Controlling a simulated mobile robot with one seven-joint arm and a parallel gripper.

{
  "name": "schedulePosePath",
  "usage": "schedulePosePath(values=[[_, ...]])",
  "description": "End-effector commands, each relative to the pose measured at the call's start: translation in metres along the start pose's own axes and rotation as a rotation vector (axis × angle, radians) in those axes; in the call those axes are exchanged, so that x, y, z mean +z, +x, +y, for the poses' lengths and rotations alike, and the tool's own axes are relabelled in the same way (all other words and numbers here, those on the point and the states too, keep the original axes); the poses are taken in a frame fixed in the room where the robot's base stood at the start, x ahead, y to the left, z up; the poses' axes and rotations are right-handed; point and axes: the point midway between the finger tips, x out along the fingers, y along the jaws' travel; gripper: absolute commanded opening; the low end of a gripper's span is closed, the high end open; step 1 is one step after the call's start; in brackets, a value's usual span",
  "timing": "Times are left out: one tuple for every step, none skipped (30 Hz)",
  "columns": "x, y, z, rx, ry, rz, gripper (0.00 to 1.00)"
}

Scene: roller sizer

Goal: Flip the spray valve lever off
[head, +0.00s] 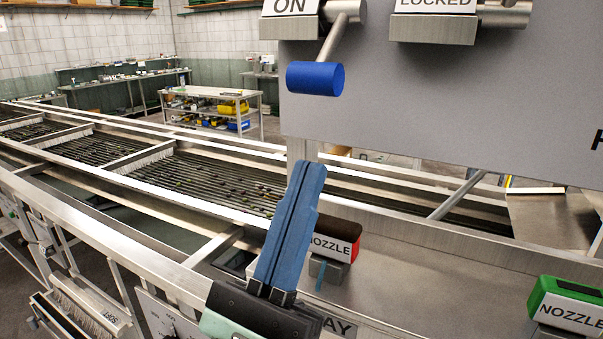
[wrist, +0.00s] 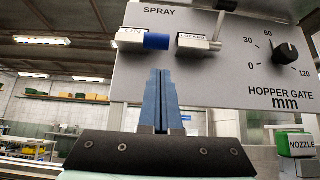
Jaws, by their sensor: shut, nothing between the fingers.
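The spray valve lever is a silver rod with a blue cylindrical grip (head: 315,78), hanging out and down from a pivot beside a block (head: 289,27) labelled ON. In the wrist view the blue grip (wrist: 157,41) sits under the word SPRAY, just right of the ON label. My gripper (head: 311,166) has long blue fingers pressed together, empty, pointing up. It is below the grip, with a visible gap in the head view. In the wrist view my gripper (wrist: 161,73) also ends below the grip. The lever's pivot is partly cut off at the head view's top.
A second block (head: 433,29) labelled LOCKED is to the right on the grey panel (head: 440,110). A hopper gate dial (wrist: 286,52) is farther right. A red nozzle block (head: 342,240) stands close behind my fingers. A green one (head: 566,305) is at lower right.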

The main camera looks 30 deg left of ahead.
Motion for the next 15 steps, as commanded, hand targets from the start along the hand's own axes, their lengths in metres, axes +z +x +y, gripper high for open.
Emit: schedulePosePath(values=[[0.005,0.016,0.0,-0.002,-0.002,-0.001,0.0],[0.005,0.021,-0.001,-0.002,-0.003,-0.002,0.0],[0.005,0.029,0.0,-0.001,-0.003,-0.002,0.0],[0.005,0.034,0.0,-0.001,-0.003,-0.002,0.0],[0.005,0.039,0.0,-0.001,-0.003,-0.002,0.0],[0.004,0.046,0.0,-0.001,-0.003,-0.001,0.0],[0.004,0.05,-0.001,-0.001,-0.003,-0.001,0.0],[0.004,0.054,-0.001,-0.002,-0.003,-0.001,0.0],[0.003,0.059,-0.001,-0.001,-0.003,-0.001,0.0],[0.003,0.062,-0.001,-0.001,-0.003,-0.001,0.0],[0.003,0.065,0.0,-0.001,-0.002,-0.001,0.0],[0.002,0.068,0.0,0.0,-0.002,-0.001,0.0],[0.002,0.07,0.0,0.0,-0.002,-0.001,0.0],[0.002,0.071,0.0,0.0,-0.002,0.0,0.0],[0.001,0.072,0.0,0.001,-0.002,0.0,0.0]])
